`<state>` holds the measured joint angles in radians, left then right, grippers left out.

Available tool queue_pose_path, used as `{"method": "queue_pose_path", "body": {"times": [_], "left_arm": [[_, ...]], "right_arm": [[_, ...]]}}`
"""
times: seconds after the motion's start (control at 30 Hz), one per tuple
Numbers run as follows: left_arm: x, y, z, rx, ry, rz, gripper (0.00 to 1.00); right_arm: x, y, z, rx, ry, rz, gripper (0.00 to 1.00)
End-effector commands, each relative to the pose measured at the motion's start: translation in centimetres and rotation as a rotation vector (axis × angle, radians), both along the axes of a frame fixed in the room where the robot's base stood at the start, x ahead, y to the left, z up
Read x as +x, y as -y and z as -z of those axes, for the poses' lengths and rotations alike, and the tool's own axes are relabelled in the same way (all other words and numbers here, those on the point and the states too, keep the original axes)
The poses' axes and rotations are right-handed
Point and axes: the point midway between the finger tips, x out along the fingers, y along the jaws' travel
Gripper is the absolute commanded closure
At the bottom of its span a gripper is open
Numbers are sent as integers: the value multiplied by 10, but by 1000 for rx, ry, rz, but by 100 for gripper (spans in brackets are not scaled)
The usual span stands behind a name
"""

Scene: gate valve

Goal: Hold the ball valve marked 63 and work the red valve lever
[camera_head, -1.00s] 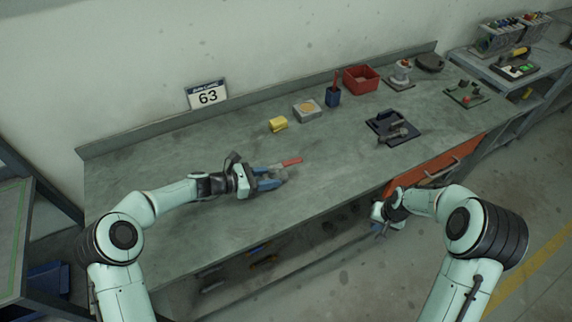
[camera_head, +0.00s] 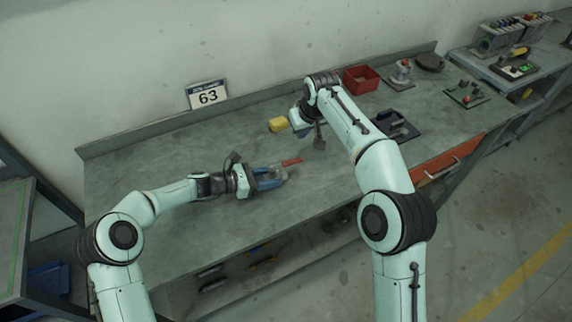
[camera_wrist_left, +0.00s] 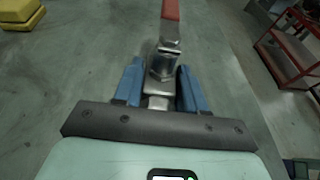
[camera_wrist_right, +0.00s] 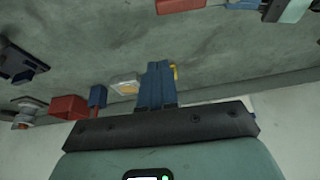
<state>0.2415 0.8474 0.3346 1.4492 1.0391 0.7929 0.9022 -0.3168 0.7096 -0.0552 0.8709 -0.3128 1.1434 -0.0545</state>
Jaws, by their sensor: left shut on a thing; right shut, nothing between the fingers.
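The ball valve (camera_wrist_left: 160,68) is a small metal body between the blue fingers of my left gripper (camera_wrist_left: 160,88). Its red lever (camera_wrist_left: 171,10) extends away from me. In the head view my left gripper (camera_head: 272,178) is low over the bench, shut on the valve, and the red lever (camera_head: 292,161) shows just beyond it. My right gripper (camera_head: 297,118) is above the bench, behind the lever and close to the yellow block. In the right wrist view its blue fingers (camera_wrist_right: 157,85) are together and empty. The red lever (camera_wrist_right: 180,5) is at that view's top edge, apart from them.
The 63 sign (camera_head: 208,96) stands at the wall. A yellow block (camera_head: 278,124), a red bin (camera_head: 361,80) and a dark fixture (camera_head: 398,126) are on the bench. My right arm covers part of the bench. The bench left of the valve is clear.

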Motion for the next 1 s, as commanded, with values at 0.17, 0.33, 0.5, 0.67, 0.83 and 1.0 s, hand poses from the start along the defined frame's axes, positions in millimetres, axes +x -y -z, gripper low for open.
{"method": "queue_pose_path", "body": {"times": [0.17,0.33,0.5,0.67,0.83,1.0], "left_arm": [[0,-1,1,3,-1,-2,90],[0,-1,1,3,-1,-2,90],[0,-1,1,3,-1,-2,90],[0,-1,1,2,-1,-2,90],[0,-1,1,3,-2,-1,90],[0,-1,1,3,-2,-1,90]], "right_arm": [[-1,-29,-12,2,11,-72,100],[-2,-33,-5,2,10,-85,100],[-2,-33,16,2,9,-84,100],[-2,-33,35,2,10,-84,100],[-2,-33,48,3,11,-83,100],[-1,-33,52,3,12,-82,100]]}}
